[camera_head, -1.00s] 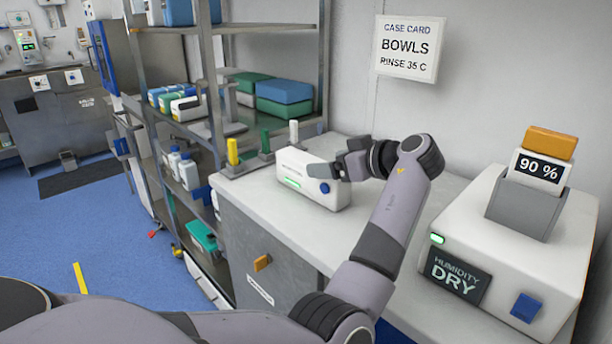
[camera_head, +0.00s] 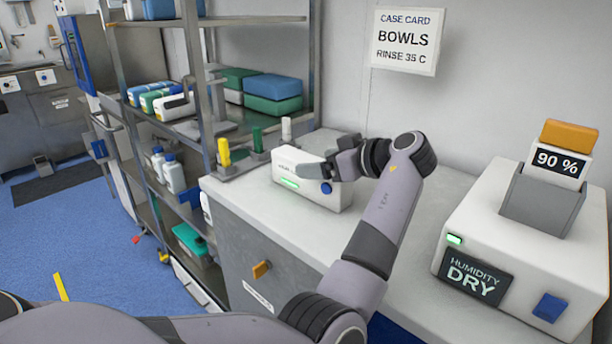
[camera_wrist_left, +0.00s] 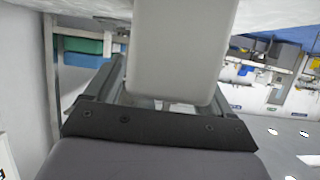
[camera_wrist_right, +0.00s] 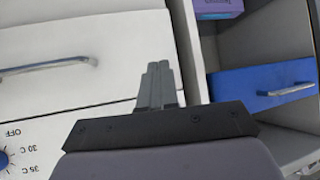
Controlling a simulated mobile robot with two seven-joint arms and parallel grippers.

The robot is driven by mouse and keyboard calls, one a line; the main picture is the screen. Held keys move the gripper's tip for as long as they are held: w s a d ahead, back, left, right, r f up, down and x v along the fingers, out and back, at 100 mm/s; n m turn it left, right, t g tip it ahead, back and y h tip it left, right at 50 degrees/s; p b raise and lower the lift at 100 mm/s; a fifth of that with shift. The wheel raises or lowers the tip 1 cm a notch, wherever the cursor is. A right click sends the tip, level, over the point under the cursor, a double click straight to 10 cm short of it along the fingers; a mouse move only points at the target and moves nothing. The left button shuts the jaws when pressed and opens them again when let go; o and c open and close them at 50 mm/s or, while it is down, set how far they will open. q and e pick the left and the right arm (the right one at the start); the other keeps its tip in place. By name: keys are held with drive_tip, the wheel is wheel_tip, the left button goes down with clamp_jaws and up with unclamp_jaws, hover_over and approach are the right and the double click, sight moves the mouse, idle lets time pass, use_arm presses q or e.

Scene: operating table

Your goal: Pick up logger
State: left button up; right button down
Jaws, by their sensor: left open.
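No label reading "logger" shows, so I cannot tell for certain which thing it is. A white box (camera_head: 311,190) with a green light and a blue knob stands on the counter. My left gripper (camera_head: 318,169) is open at the box's upper right, with a finger in front of its face. In the left wrist view a pale block (camera_wrist_left: 180,50) lies between the open fingers (camera_wrist_left: 160,95); contact is unclear. An orange-topped card reading "90 %" (camera_head: 556,163) stands in a grey holder on the right. My right gripper (camera_wrist_right: 158,85) is shut and empty, seen only in its wrist view.
A white humidity unit (camera_head: 510,255) with a "DRY" display stands on the counter (camera_head: 420,215) at right. A metal shelf rack (camera_head: 197,90) rises at left. White drawers (camera_wrist_right: 80,65) face my right gripper.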

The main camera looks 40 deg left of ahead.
use_arm(q)
drive_tip(key=shift+d, duration=0.1)
drive_tip(key=c, duration=1.1)
drive_tip(key=shift+r, duration=0.15)
drive_tip(key=shift+c, duration=0.2)
